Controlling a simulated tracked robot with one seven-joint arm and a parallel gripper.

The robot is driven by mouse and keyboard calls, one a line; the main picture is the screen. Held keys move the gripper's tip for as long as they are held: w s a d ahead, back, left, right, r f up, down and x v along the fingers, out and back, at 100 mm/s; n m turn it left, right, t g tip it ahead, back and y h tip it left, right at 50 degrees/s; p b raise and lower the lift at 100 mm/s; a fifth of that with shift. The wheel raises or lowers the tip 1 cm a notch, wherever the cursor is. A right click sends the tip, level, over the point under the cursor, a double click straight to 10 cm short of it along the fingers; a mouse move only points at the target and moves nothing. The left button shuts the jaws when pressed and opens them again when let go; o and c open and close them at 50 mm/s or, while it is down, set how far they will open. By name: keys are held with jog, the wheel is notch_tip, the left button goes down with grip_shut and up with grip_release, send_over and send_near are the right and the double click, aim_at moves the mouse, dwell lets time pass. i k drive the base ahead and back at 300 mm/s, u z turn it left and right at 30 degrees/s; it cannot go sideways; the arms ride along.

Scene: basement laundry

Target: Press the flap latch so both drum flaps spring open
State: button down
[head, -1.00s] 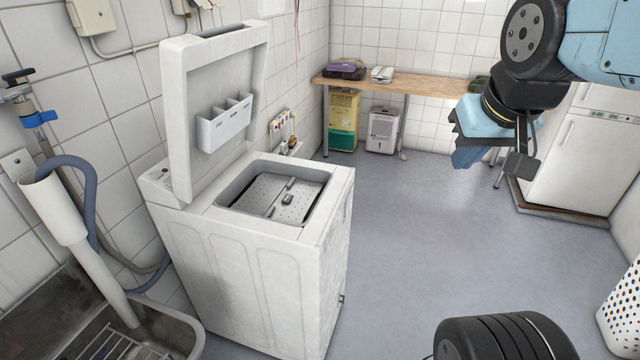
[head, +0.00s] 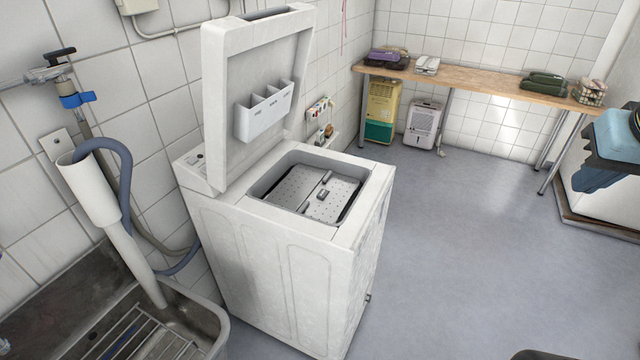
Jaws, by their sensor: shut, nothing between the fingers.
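The white top-loading washing machine (head: 275,265) stands with its lid (head: 255,160) raised. Inside the top opening, the perforated metal drum shows two flaps, the left flap (head: 295,184) and the right flap (head: 340,203), lying shut and meeting at a seam. A small dark latch (head: 322,193) sits at this seam.
A metal sink (head: 205,318) with a grey hose and white standpipe (head: 95,192) is at the left. A wooden bench (head: 470,77) runs along the back wall, with a dehumidifier (head: 422,127) below. The grey floor right of the machine is clear.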

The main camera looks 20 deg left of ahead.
aim_at(323, 193)
jog(key=u, duration=0.15)
jog(key=k, duration=0.85)
jog(key=u, duration=0.65)
jog(key=i, duration=1)
jog(key=u, duration=0.1)
